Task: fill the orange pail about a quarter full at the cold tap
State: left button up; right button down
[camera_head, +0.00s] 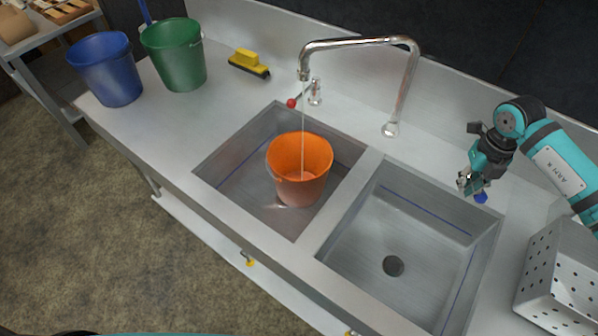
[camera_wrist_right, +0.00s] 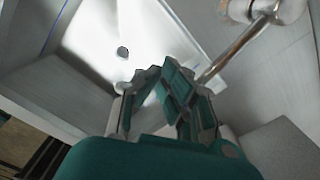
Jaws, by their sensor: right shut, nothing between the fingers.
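The orange pail (camera_head: 300,165) stands upright in the left basin (camera_head: 225,165), under the end of the chrome spout (camera_head: 360,42). A thin stream of water (camera_head: 303,115) falls from the spout into the pail. The water level inside is too unclear to tell. A blue knob (camera_head: 481,198), the cold tap's by its colour, shows just beside my right gripper (camera_head: 469,185). That gripper is shut and empty; contact with the knob cannot be told. In the right wrist view its fingers (camera_wrist_right: 178,82) are together beside a metal lever (camera_wrist_right: 235,48). My left gripper is out of view.
A red-knobbed tap lever (camera_head: 292,103) is behind the left basin. The right basin (camera_head: 395,225) is empty, with a drain. A blue pail (camera_head: 105,70), a green pail (camera_head: 175,55) and a yellow brush (camera_head: 248,62) stand at left. A perforated box (camera_head: 560,275) is at right.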

jog(key=shift+s+d, duration=0.25)
jog(key=shift+d, duration=0.45)
jog(key=shift+s+d, duration=0.25)
jog(key=shift+d, duration=0.4)
notch_tip(320, 180, up, 6)
jog(key=p, duration=0.3)
jog(key=shift+a, duration=0.1)
jog(key=s+d+b, duration=0.2)
jog(key=s+d, duration=0.1)
jog(key=d, duration=0.6)
jog(key=f+b, duration=0.2)
jog(key=f, duration=0.1)
jog(key=f+b, duration=0.2)
jog(key=shift+a+f, duration=0.25)
jog(key=shift+d+r, duration=0.15)
dwell(4.2)
